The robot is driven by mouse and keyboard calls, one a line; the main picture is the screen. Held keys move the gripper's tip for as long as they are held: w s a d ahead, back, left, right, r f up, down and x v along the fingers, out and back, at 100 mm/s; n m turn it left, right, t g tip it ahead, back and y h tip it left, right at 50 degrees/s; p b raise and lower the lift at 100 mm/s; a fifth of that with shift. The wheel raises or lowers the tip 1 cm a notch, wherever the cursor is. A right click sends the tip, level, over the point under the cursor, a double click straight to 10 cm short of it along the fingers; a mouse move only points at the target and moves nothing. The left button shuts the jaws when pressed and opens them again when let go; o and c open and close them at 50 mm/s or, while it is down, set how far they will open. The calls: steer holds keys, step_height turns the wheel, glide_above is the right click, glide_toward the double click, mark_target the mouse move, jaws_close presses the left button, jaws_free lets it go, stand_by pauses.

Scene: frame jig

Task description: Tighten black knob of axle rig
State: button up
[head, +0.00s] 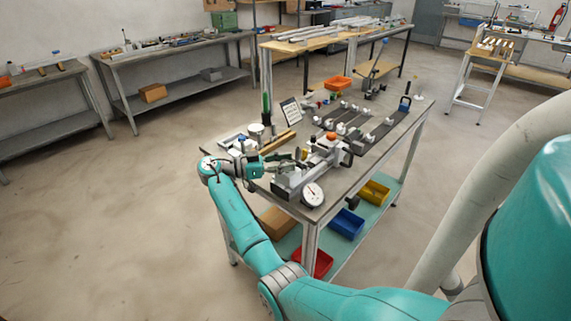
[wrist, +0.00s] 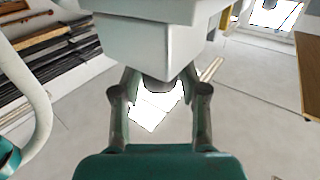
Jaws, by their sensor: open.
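The axle rig (head: 318,160) is a grey metal assembly on the workbench, with an orange part on top and a white round dial (head: 313,194) at its near end. My gripper (head: 298,157) is at the rig's left side. In the wrist view my gripper (wrist: 160,100) is open, its fingers apart below a pale grey block (wrist: 145,45). A dark rounded part (wrist: 158,84) shows between the fingers; contact is unclear.
The workbench (head: 378,152) also carries dark rails, a tablet-like panel (head: 291,111) and a wooden bar (head: 278,142) close to my gripper. Blue (head: 346,224), yellow (head: 374,192) and red bins stand on its lower shelf. Floor to the left is clear.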

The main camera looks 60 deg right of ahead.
mark_target(286, 162)
step_height(286, 162, up, 9)
steer(key=shift+r, duration=0.2)
stand_by(0.3)
